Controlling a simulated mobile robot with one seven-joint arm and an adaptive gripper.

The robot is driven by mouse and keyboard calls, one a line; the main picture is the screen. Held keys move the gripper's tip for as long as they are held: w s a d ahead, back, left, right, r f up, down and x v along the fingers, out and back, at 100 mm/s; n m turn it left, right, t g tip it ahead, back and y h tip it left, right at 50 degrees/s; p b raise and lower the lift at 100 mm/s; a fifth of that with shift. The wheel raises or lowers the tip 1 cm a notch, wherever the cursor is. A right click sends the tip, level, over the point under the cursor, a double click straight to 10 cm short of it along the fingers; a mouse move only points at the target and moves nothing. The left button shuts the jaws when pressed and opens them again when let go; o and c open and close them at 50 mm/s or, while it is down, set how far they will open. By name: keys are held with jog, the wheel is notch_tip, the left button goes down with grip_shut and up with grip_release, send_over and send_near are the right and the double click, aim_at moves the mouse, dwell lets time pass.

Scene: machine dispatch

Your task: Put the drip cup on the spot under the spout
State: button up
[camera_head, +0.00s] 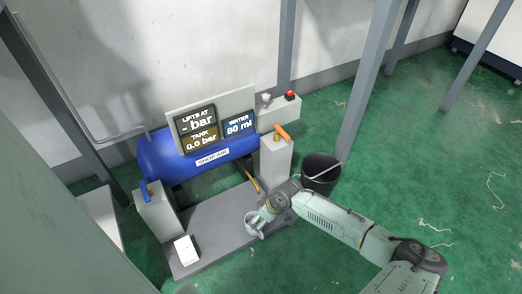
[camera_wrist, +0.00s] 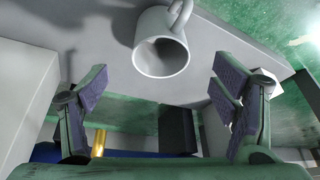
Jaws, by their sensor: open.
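The drip cup (camera_wrist: 162,48) is a white mug with a handle, at the top middle of the wrist view. It appears against the grey base plate (camera_wrist: 95,28), its mouth turned towards the camera. My gripper (camera_wrist: 160,72) is open; its two padded fingers stand left and right, with the cup just beyond and between their tips. No finger visibly touches it. In the head view my gripper (camera_head: 262,214) is over the right front part of the plate, and I cannot clearly separate the cup from it. A brass pipe (camera_head: 252,181) shows below the blue tank (camera_head: 195,160); the spot is not discernible.
Two grey posts with an orange handle (camera_head: 282,131) and a blue handle (camera_head: 146,191) flank the tank. A white box (camera_head: 186,250) stands at the plate's front left. A black bucket (camera_head: 320,176) stands right of the plate. Green floor is open farther right.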

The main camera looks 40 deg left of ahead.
aim_at(249, 216)
jog(key=b+x, duration=0.2)
jog(key=x, duration=0.8)
jog(key=shift+a+f+b, duration=0.25)
jog(key=shift+f+b, duration=0.05)
jog(key=shift+b, duration=0.1)
jog(key=shift+c, duration=0.5)
jog(key=c, duration=1.1)
jog(key=shift+c, duration=0.2)
jog(key=shift+w+a, duration=0.1)
